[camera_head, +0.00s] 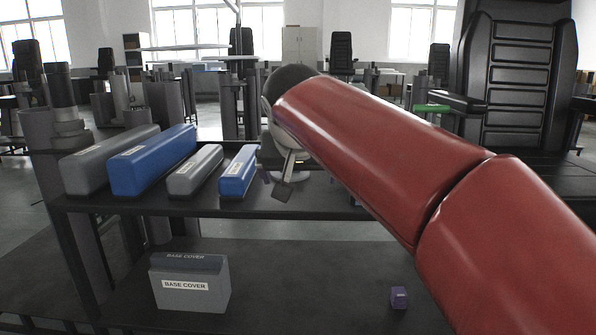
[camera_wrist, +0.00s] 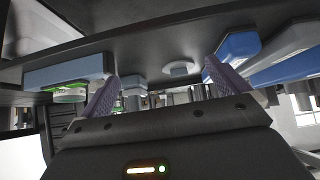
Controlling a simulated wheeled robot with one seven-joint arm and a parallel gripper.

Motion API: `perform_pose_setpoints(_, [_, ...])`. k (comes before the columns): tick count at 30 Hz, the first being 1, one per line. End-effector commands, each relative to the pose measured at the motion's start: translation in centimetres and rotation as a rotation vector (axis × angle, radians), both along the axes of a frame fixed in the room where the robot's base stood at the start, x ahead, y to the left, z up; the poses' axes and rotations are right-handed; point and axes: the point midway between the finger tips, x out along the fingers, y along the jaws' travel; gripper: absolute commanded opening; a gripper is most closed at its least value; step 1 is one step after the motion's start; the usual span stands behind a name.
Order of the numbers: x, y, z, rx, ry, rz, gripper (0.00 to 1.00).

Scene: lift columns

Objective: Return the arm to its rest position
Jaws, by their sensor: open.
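My red arm (camera_head: 385,140) reaches from the lower right of the head view up to the middle. Its wrist is at the far end, in front of the shelf. My gripper (camera_head: 284,178) points down there, just right of the small blue box, and is partly hidden by the arm. In the wrist view my gripper (camera_wrist: 162,72) shows two purple fingers spread wide apart. Nothing is held between them.
The dark upper shelf (camera_head: 330,210) carries long grey and blue boxes (camera_head: 152,160), with a shorter grey box (camera_head: 195,170) and a small blue box (camera_head: 238,171). Below stand a grey BASE COVER box (camera_head: 190,283) and a purple cube (camera_head: 399,298). A black chair (camera_head: 515,75) stands at right.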

Motion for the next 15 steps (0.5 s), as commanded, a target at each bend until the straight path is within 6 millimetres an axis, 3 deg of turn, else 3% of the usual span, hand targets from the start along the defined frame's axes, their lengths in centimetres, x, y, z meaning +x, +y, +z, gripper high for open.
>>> perform_pose_setpoints(8, [-4.3, -5.0, -3.3, -0.015, 0.064, 0.008, 1.00])
perform_pose_setpoints(11, [-6.9, -7.2, -5.3, -0.018, 0.095, 0.012, 1.00])
perform_pose_setpoints(15, [-12.1, -10.9, -9.7, -0.017, 0.148, 0.016, 1.00])
